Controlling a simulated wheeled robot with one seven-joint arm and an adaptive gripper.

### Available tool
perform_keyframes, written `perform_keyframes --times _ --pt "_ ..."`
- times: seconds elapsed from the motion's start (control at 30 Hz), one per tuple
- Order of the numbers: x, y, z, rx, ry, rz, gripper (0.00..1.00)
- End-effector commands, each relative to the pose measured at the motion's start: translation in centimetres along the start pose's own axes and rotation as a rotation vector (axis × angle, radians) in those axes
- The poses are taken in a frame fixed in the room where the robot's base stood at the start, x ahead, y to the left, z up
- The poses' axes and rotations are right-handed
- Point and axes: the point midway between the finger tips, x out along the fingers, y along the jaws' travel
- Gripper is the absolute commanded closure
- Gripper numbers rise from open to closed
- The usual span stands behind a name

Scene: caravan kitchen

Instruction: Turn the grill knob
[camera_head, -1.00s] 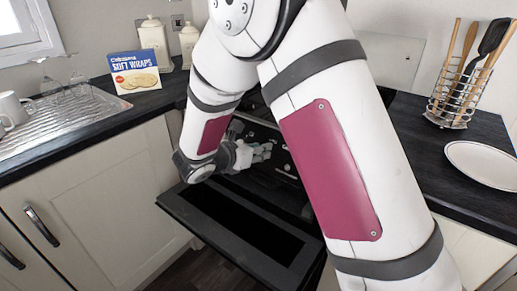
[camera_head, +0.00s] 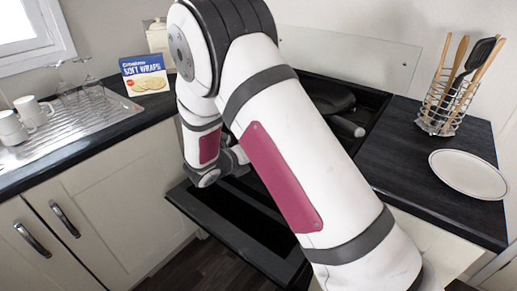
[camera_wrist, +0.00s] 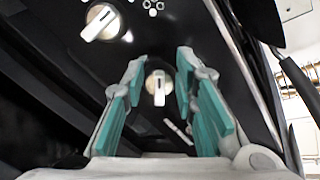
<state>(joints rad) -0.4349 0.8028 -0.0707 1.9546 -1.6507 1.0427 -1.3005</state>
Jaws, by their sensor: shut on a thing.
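In the wrist view, a round control knob (camera_wrist: 158,88) with a pale raised bar sits on the black panel, between my fingers. My gripper (camera_wrist: 160,70), with teal finger pads, is shut on this knob, fingers on both sides. The bar stands nearly upright in the picture. A second similar knob (camera_wrist: 100,22), its bar tilted, is at the upper left, clear of my fingers. No label tells me which is the grill knob.
The oven door (camera_head: 235,225) hangs open below my arm. A pan (camera_head: 335,100) sits on the hob. A utensil rack (camera_head: 440,118) and white plate (camera_head: 468,174) stand right; a soft wraps box (camera_head: 146,75), mugs (camera_head: 30,110) and draining board (camera_head: 90,115) are left.

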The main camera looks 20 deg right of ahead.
Motion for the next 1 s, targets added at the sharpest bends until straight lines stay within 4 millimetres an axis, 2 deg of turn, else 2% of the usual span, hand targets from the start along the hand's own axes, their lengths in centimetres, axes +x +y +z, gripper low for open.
perform_keyframes --times 0.5,0.7,1.0 --pt "-0.18 0.75 -0.17 -0.458 -0.002 0.025 1.0" --pt "-0.14 0.93 -0.3 -0.575 -0.001 0.03 1.0" --pt "-0.11 1.07 -0.42 -0.66 0.0 0.035 1.0"
